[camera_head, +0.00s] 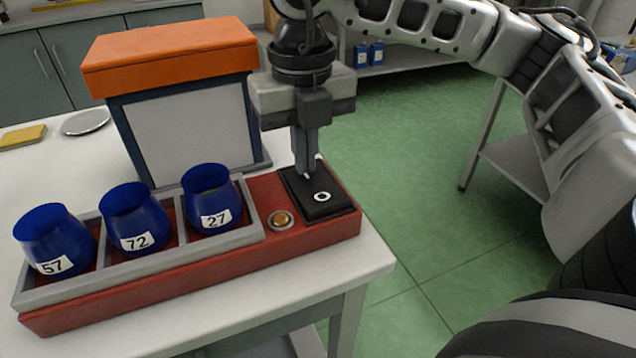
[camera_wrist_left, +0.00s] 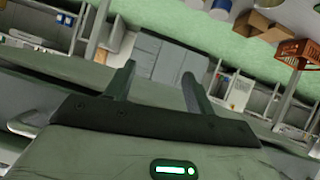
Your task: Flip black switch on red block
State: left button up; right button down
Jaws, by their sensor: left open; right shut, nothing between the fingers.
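A long red block (camera_head: 190,281) lies along the front of the white table. A black switch (camera_head: 325,206) with a white ring mark sits on its right end. My right gripper (camera_head: 306,172) is shut and empty, pointing down at the far left part of the switch. Its fingertips are at or just above the switch; I cannot tell if they touch. My left gripper (camera_wrist_left: 160,85) shows only in the left wrist view, open and empty, away from the table.
Blue cups marked 57 (camera_head: 52,240), 72 (camera_head: 134,219) and 27 (camera_head: 211,198) stand in a grey rack on the block. A brass button (camera_head: 281,220) sits left of the switch. An orange-topped panel (camera_head: 170,55) stands behind.

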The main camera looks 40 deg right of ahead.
notch_tip(320, 180, up, 7)
jog(key=p, duration=0.4)
jog(key=shift+p, duration=0.3)
jog(key=shift+f, duration=0.1)
dwell(0.4)
